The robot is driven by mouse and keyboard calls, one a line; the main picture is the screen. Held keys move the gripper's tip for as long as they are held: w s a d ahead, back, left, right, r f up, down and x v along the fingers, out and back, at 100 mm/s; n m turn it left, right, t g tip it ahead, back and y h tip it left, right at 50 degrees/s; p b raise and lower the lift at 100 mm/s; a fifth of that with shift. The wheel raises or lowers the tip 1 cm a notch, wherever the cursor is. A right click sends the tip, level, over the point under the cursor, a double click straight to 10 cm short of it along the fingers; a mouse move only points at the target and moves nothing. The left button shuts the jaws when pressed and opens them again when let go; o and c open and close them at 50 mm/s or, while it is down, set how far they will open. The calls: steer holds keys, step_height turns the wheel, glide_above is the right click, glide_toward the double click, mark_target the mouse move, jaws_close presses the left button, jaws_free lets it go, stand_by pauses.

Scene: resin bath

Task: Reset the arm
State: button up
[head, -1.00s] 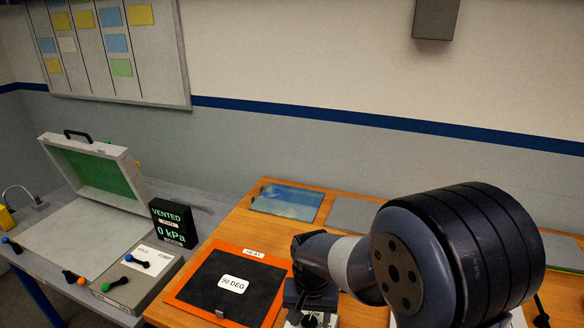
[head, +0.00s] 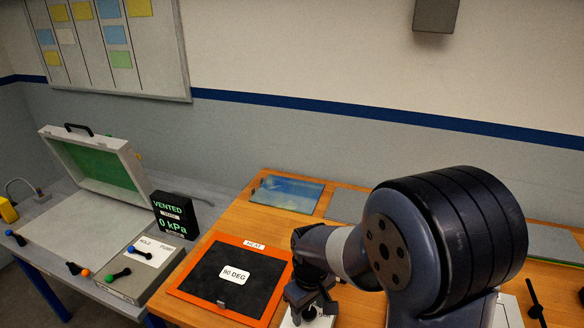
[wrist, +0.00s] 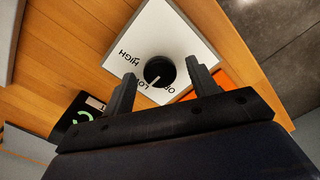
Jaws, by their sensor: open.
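My gripper (head: 311,301) is at the front of the wooden bench in the head view, just right of the orange-framed heat mat. In the wrist view my gripper (wrist: 157,88) is open, its two black fingers apart and empty. Between and beyond the fingertips is a black round knob (wrist: 159,71) on a white control plate (wrist: 176,36) with lettering such as HIGH and LO. The knob seems free of the fingers; the exact gap cannot be told. In the head view my arm and gripper hide most of this control plate (head: 325,318).
The heat mat (head: 208,273), labelled 90 DEG, lies left of my gripper. A glassy blue sheet (head: 287,194) lies behind. An open-lidded chamber (head: 84,233), a VENTED 0 kPa display (head: 172,216) and a lever box (head: 138,269) stand left. A black handle (head: 536,300) is at right.

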steer(key=shift+n, duration=0.8)
step_height(320, 180, up, 11)
steer(key=shift+s+f, duration=0.1)
steer(key=shift+f, duration=0.05)
